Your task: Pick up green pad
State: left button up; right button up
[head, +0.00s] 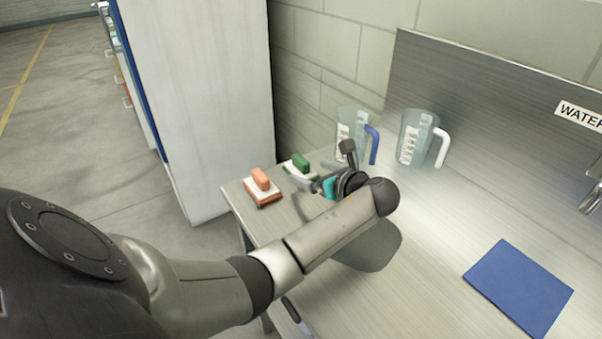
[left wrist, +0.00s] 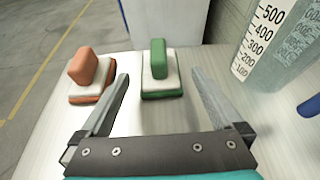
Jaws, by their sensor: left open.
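The green pad (head: 301,164) has a green handle on a white layer with a green base. It sits on the table at the back, against the wall side. In the left wrist view the green pad (left wrist: 161,73) stands upright ahead, between the lines of the two fingers. My left gripper (head: 314,186) is open and empty, just in front of the green pad. In the left wrist view the fingers of my left gripper (left wrist: 160,85) are spread wide, with the pad at or just beyond their tips. My right gripper is not in view.
An orange pad (head: 262,188) sits left of the green one, close to the left finger. A measuring jug with a blue handle (head: 352,135) and one with a white handle (head: 416,138) stand to the right. A blue mat (head: 518,287) lies on the table (head: 440,225).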

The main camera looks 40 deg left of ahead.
aim_at(307, 170)
pick_arm(q)
jog(key=b+x, duration=0.2)
jog(key=x, duration=0.3)
jog(key=shift+a, duration=0.3)
jog(key=shift+c, duration=0.4)
jog(key=c, duration=1.2)
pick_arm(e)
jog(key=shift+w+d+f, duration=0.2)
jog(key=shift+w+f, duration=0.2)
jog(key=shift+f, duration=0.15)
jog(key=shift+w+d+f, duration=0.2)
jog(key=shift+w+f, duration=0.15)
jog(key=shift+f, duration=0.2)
pick_arm(q)
jog(key=shift+r, duration=0.1)
jog(key=shift+c, duration=0.2)
